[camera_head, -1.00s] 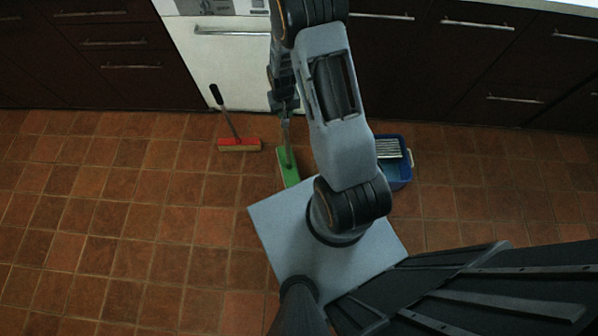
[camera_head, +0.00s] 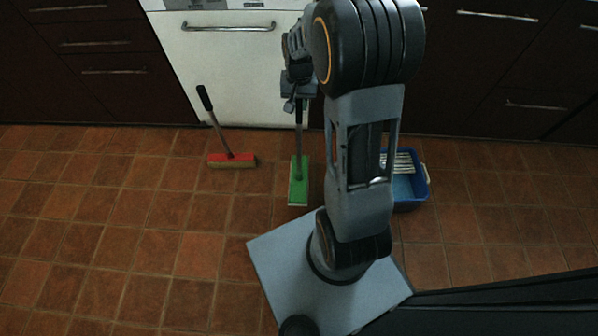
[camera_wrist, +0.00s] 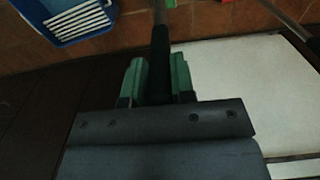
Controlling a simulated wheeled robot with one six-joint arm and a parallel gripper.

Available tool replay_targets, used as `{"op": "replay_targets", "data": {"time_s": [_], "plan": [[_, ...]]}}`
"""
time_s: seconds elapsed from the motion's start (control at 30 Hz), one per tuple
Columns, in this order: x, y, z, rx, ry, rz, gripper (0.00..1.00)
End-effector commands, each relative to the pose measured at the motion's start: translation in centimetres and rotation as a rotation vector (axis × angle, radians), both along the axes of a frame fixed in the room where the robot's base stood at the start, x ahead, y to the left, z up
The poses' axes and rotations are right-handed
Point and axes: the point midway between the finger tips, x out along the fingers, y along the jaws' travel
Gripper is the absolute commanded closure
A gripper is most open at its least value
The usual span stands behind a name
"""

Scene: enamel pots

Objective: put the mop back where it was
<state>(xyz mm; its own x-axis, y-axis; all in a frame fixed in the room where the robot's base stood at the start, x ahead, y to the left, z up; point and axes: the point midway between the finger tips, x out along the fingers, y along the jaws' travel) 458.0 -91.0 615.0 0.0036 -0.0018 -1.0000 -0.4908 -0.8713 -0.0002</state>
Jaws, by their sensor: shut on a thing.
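The mop has a flat green head (camera_head: 298,184) and a thin handle with a dark grip. It stands nearly upright in front of the white appliance, its head at floor level; I cannot tell whether it touches the tiles. My gripper (camera_head: 297,102) is shut on the upper part of the handle. In the wrist view my gripper (camera_wrist: 158,82) has its green-padded fingers on either side of the dark grip (camera_wrist: 160,55). Part of my gripper is hidden behind my arm in the head view.
A red-headed broom (camera_head: 232,158) leans to the left of the mop, its dark handle toward the white appliance (camera_head: 235,75). A blue bucket (camera_head: 408,190) with a pale slatted insert stands to the right, partly behind my arm. Dark cabinets line the back. Tiled floor at left is clear.

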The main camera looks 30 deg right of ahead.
Motion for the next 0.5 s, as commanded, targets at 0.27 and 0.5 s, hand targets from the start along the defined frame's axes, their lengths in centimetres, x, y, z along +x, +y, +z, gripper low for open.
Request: {"op": "replay_targets", "data": {"time_s": [0.27,0.5], "plan": [[-0.1,0.0,-3.9,0.0,0.002,-0.002,1.0],[0.0,0.0,-5.6,0.001,0.002,-0.001,1.0]]}}
